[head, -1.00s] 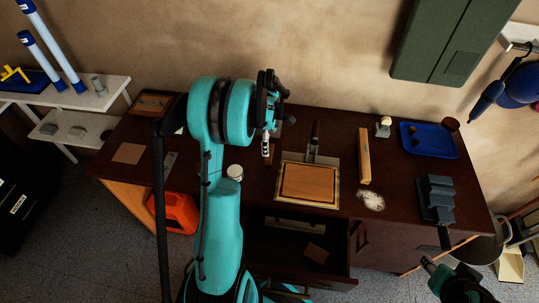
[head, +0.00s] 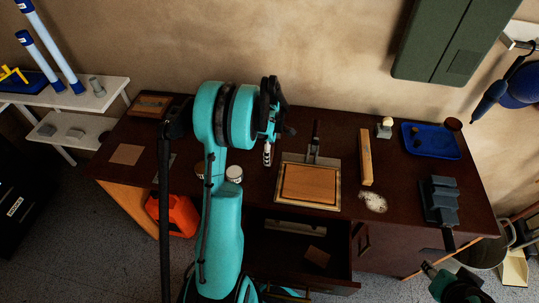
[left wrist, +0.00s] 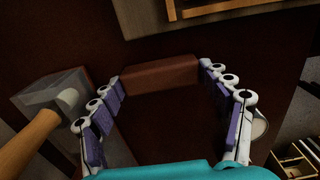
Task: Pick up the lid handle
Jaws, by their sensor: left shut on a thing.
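A reddish-brown bar (left wrist: 160,75), which appears to be the lid handle, lies between the fingertips of my left gripper (left wrist: 160,76) in the left wrist view. The fingers are spread to its two ends and shut on it. A dark brown surface shows below it; where the lid's edges lie I cannot tell. In the head view my left gripper (head: 268,153) is over the desk, left of the wooden board, with its fingers partly hidden by my arm. The bar cannot be made out there. My right gripper (head: 427,266) shows small at the lower right; its jaw state is unclear.
A drawer (head: 300,250) stands open below. A hammer (left wrist: 35,130) lies close to the left fingers.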

